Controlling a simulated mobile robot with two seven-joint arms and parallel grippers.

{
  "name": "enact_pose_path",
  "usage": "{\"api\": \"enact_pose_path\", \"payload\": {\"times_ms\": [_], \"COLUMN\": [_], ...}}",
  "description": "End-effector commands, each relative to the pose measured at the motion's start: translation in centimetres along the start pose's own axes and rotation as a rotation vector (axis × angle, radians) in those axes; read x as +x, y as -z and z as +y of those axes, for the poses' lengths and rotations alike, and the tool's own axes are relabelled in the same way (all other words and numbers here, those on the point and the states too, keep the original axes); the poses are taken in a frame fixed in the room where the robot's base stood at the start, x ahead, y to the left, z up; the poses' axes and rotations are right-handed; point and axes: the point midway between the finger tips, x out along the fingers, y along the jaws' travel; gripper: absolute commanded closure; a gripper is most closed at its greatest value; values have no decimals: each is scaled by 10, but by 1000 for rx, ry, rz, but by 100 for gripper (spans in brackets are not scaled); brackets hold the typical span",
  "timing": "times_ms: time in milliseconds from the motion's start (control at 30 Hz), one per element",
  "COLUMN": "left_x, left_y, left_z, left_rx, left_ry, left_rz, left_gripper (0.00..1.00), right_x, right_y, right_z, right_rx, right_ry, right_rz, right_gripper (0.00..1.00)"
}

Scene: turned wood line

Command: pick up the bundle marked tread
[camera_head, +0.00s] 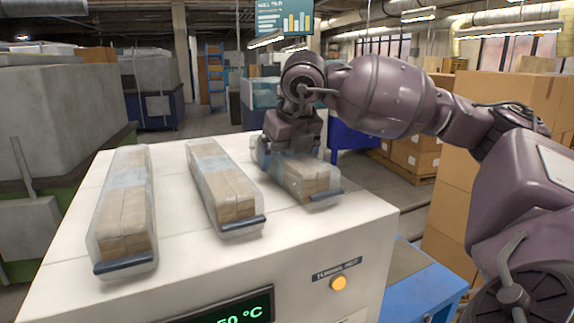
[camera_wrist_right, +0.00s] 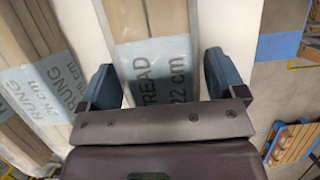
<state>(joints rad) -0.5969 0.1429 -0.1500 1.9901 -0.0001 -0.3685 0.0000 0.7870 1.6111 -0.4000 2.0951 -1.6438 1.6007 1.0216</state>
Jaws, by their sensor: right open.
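The bundle marked tread (camera_head: 310,182) is the rightmost of three film-wrapped wood bundles on the white machine top. Its blue label (camera_wrist_right: 160,62) reads "TREAD" and "22 cm" in the right wrist view, partly cut off by my gripper. My right gripper (camera_head: 288,150) is over the far part of this bundle. In the wrist view its two blue-grey fingers (camera_wrist_right: 161,78) are apart, one on each side of the bundle, with no clear grip on it. My left gripper is not in view.
The middle bundle (camera_head: 226,185) and left bundle (camera_head: 123,215) lie alongside on the white machine (camera_head: 190,275). A neighbouring bundle's label (camera_wrist_right: 45,84) reads "RUNG". Cardboard boxes (camera_head: 455,200) stand at right. Bare top separates the bundles.

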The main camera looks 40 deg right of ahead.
Motion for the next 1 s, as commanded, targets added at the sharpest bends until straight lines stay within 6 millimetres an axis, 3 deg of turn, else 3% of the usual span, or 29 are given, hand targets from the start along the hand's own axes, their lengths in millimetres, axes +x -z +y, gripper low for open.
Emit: {"api": "enact_pose_path", "payload": {"times_ms": [67,500,767,1000], "left_x": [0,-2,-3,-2], "left_y": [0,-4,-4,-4], "left_z": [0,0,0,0], "left_rx": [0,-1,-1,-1], "left_ry": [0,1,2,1], "left_rz": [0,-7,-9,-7], "left_gripper": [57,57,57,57], "right_x": [0,-1,-3,-27], "right_y": [0,0,-1,-12], "right_z": [0,0,0,0], "right_rx": [0,1,1,2], "right_ry": [0,0,0,-3], "right_rz": [0,-2,-3,-6], "right_gripper": [11,76,76,76]}}
